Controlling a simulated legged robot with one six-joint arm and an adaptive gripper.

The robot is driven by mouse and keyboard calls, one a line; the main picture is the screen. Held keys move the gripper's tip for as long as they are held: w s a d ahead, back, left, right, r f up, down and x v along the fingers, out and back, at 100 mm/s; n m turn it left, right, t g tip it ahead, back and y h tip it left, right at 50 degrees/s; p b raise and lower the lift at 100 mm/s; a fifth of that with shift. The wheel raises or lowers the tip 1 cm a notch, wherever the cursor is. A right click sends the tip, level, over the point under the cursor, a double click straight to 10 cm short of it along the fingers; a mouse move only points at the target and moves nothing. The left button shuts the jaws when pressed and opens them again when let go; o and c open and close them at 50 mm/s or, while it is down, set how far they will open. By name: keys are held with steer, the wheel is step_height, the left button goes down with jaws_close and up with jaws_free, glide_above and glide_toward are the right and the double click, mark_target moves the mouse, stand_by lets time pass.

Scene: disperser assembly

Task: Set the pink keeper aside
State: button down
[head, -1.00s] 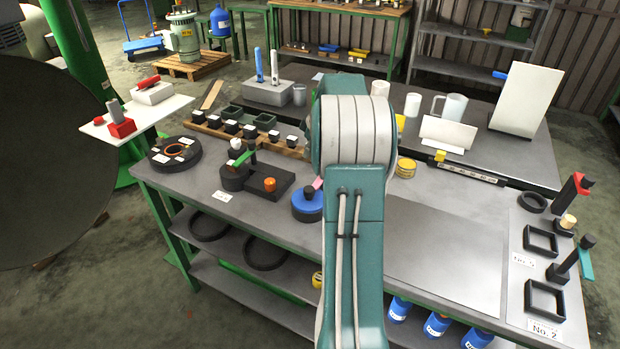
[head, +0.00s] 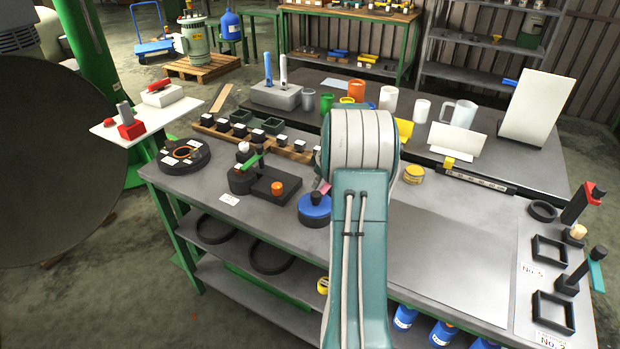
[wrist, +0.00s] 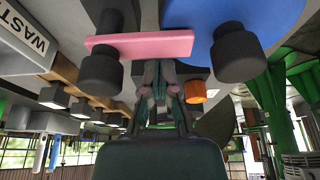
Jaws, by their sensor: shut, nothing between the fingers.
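The pink keeper (wrist: 140,44) is a flat pink bar near the top of the wrist view. It runs from a black knob (wrist: 100,72) at left towards a second black knob (wrist: 238,54) on a blue disc (wrist: 268,18). In the head view only a small pink piece (head: 325,187) shows beside my arm, by the blue disc (head: 313,211). My gripper (wrist: 160,68) is shut and empty, with its fingertips close to the keeper's edge. I cannot tell if they touch. In the head view my arm hides the gripper.
A black block with an orange cap (head: 278,188) and a green lever (head: 250,158) stands left of the blue disc. A wooden rack (head: 270,143) of black blocks lies behind. The bench top right of my arm (head: 450,250) is clear. Square black frames (head: 553,312) stand at far right.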

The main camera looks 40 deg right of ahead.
steer(key=shift+s+n+y, duration=0.4)
steer(key=shift+s+n, duration=0.15)
steer(key=shift+n, duration=0.45)
stand_by(0.4)
steer(key=shift+s, duration=0.1)
steer(key=n, duration=0.2)
steer(key=s+n+g, duration=0.1)
steer(key=shift+s+d+n+y, duration=0.1)
steer(key=shift+n+y, duration=0.3)
steer(key=n, duration=0.2)
steer(key=s+n+g, duration=0.1)
steer(key=shift+s+d+n+y, duration=0.15)
steer(key=shift+d+n+y, duration=0.2)
steer(key=shift+n+y, duration=0.05)
steer(key=n, duration=0.2)
steer(key=shift+s+d+n+g, duration=0.3)
steer(key=shift+s+d+g, duration=0.05)
steer(key=shift+s+g, duration=0.05)
steer(key=shift+s+d, duration=0.35)
steer(key=shift+d, duration=0.1)
steer(key=shift+s+d, duration=0.15)
steer(key=shift+d, duration=0.4)
